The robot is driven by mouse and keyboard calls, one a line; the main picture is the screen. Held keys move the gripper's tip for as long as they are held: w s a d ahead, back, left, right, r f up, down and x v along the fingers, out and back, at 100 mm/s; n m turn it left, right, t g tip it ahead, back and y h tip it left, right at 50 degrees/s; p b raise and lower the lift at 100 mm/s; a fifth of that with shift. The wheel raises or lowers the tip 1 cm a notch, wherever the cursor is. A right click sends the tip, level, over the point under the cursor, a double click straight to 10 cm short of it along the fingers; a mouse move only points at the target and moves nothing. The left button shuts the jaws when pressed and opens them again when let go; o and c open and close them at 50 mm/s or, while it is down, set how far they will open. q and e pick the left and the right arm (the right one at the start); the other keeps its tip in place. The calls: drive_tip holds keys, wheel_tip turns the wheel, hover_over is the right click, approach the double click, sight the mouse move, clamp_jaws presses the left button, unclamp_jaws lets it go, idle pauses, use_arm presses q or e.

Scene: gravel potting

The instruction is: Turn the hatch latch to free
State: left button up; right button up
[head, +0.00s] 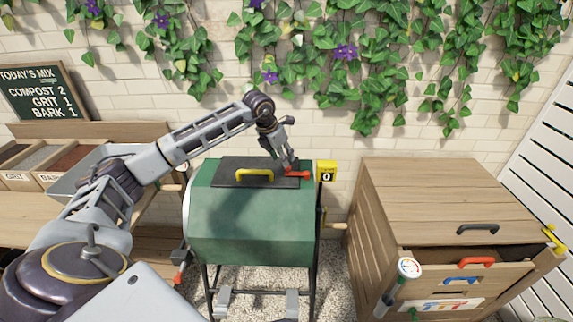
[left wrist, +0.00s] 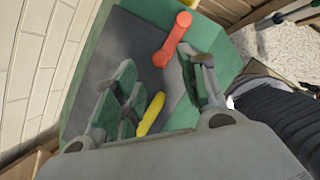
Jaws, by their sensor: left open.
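The red hatch latch (head: 298,174) lies at the right end of the dark hatch (head: 228,173) on top of the green drum (head: 250,220). The hatch has a yellow handle (head: 254,175). My left gripper (head: 289,163) is over the hatch's right end, close to the latch. In the left wrist view the open fingers (left wrist: 162,78) are spread, with the latch (left wrist: 173,42) just beyond them and the yellow handle (left wrist: 151,114) showing between them. I cannot tell whether a finger touches the latch. My right gripper is not in view.
A yellow counter (head: 326,171) and a crank handle (head: 336,225) are at the drum's right side. A wooden cabinet (head: 440,190) with handles stands to the right. Open bins (head: 40,160) sit on a bench at left. A brick wall with ivy is behind.

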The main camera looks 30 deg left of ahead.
sight(297, 172)
use_arm(q)
drive_tip(key=x, duration=0.4)
drive_tip(key=shift+f, duration=0.1)
drive_tip(key=shift+w+d+f, duration=0.1)
drive_tip(key=shift+w+f, duration=0.15)
drive_tip(key=shift+f, duration=0.4)
drive_tip(key=shift+c, duration=0.6)
drive_tip(key=c, duration=0.7)
clamp_jaws()
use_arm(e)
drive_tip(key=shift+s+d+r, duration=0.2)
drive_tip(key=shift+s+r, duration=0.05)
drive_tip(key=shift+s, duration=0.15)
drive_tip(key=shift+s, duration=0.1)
